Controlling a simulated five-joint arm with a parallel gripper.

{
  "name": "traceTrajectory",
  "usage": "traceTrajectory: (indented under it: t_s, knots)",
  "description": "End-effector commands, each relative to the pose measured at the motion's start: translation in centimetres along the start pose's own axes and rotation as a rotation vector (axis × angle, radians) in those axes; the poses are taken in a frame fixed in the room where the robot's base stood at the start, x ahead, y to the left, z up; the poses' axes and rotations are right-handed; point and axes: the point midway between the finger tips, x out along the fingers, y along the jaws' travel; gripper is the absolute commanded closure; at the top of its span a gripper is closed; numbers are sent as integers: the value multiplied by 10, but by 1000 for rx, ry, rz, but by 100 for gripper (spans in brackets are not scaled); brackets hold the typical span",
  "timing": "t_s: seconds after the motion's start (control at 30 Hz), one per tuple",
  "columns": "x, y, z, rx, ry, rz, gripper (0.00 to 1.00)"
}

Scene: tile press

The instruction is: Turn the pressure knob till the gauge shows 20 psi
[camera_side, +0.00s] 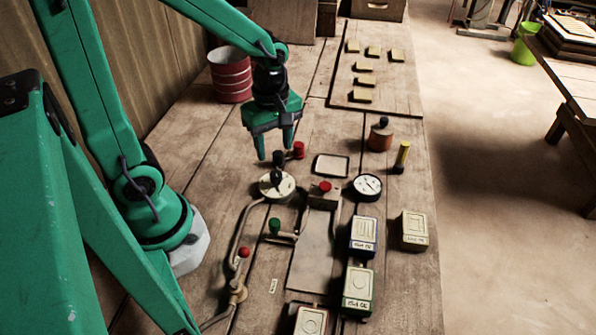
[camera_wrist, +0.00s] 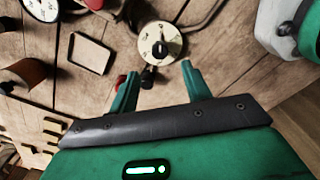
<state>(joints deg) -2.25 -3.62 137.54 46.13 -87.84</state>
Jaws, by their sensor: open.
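The pressure knob (camera_side: 277,176) is a dark grip on a round cream dial plate (camera_side: 268,190). In the wrist view the dark knob (camera_wrist: 160,48) shows at the middle of its marked plate (camera_wrist: 147,37). My gripper (camera_side: 274,148) is open and empty, fingers pointing down, above and behind the knob in the side view. In the wrist view its fingertips (camera_wrist: 158,74) are spread just below the dial plate, apart from the knob. The pressure gauge (camera_side: 367,187) has a white face with a dark rim; its needle is too small to read.
A red knob (camera_side: 298,150) stands close to my fingers. A green-knobbed valve (camera_side: 275,225) and red-knobbed lever (camera_side: 243,252) stand nearer the camera. An empty shallow tray (camera_side: 331,166), rust-coloured pot (camera_side: 380,138) and several tile boxes (camera_side: 363,236) are to the right. A red drum (camera_side: 231,75) stands behind.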

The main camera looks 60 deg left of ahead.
Motion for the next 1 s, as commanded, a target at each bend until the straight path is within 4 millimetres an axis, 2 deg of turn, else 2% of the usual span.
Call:
traceTrajectory:
  t_s: [0.37,1.0]
  knots:
    - [9,0,0,0,0,-1,52]
    - [69,0,0,1,0,-3,52]
